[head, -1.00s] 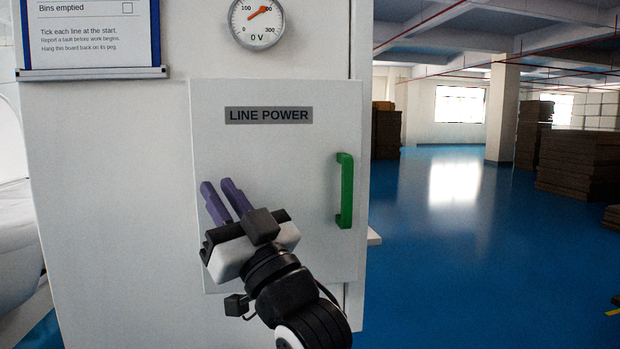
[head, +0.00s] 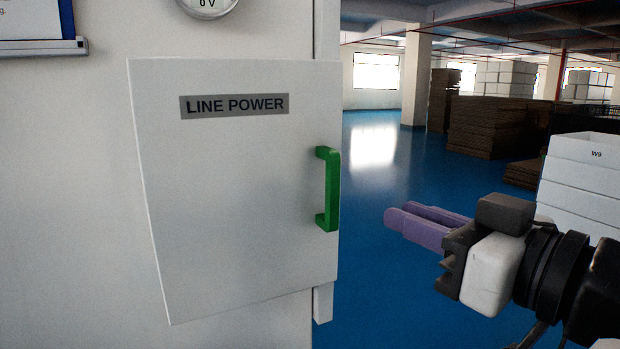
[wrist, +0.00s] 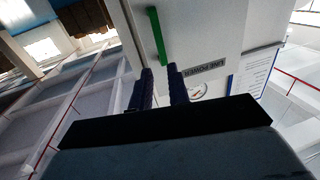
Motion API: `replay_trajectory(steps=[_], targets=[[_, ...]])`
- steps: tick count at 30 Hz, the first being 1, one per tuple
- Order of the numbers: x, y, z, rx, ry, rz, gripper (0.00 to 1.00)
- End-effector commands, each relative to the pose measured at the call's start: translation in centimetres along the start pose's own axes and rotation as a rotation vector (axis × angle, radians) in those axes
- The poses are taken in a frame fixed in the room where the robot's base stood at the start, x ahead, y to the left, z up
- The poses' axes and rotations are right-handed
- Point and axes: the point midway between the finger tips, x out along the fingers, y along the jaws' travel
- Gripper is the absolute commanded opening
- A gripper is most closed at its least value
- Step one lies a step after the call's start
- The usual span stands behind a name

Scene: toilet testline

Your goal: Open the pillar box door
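The pillar box door (head: 235,200) is a white panel labelled LINE POWER, lying against or close to the white pillar; I see no clear gap. Its green bar handle (head: 332,190) stands upright near the door's right edge. My gripper (head: 392,217), with purple fingers, is right of the handle in the head view, apart from it and pointing left. The fingers are parallel with a narrow empty gap between them. In the wrist view, the green handle (wrist: 157,37) shows beyond the fingertips (wrist: 159,68), in line with the gap.
A gauge (head: 208,5) and a notice board (head: 40,45) are on the pillar above the door. White stacked crates (head: 580,185) stand at the right behind my gripper. Brown stacks (head: 495,125) are further back. Blue floor (head: 375,290) is open right of the pillar.

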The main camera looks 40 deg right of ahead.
Motion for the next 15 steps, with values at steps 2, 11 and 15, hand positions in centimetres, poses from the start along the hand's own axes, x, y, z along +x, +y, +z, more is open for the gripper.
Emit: replay_trajectory(steps=[2,11,15], targets=[[0.9,-0.1,-0.1,0.000,-0.002,-0.003,0.18],[7.0,-0.1,-0.2,0.002,-0.001,-0.005,0.18],[9.8,-0.1,-0.2,0.002,0.000,-0.004,0.18]])
